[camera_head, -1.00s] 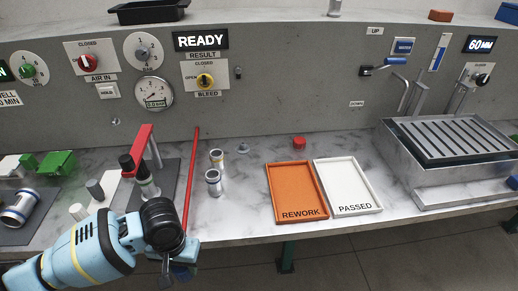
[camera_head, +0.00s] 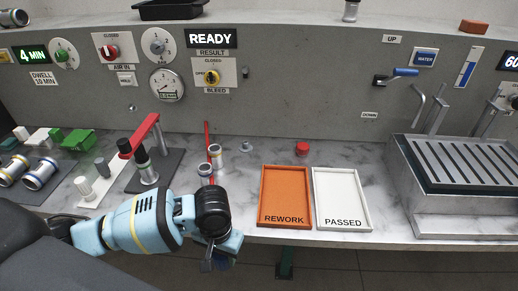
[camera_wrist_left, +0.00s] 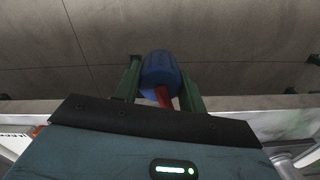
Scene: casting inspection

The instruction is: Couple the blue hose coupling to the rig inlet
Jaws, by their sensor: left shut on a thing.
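My left gripper (camera_head: 222,258) is in front of the bench's front edge, low in the head view. In the left wrist view the gripper (camera_wrist_left: 160,82) is shut on the blue hose coupling (camera_wrist_left: 160,72), with a piece of red hose (camera_wrist_left: 164,98) at it. In the head view the coupling is mostly hidden by the wrist. The red hose (camera_head: 207,138) shows behind the small metal castings. The rig (camera_head: 149,165) with its red clamp arm (camera_head: 140,136) stands left of the gripper on a dark plate. I cannot make out its inlet. My right gripper is not in view.
Two small metal castings (camera_head: 206,172) stand on the bench just behind my wrist. An orange REWORK tray (camera_head: 263,190) and a white PASSED tray (camera_head: 317,190) lie to the right. A grated tank (camera_head: 450,205) is at far right. Larger castings (camera_head: 40,175) lie at far left.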

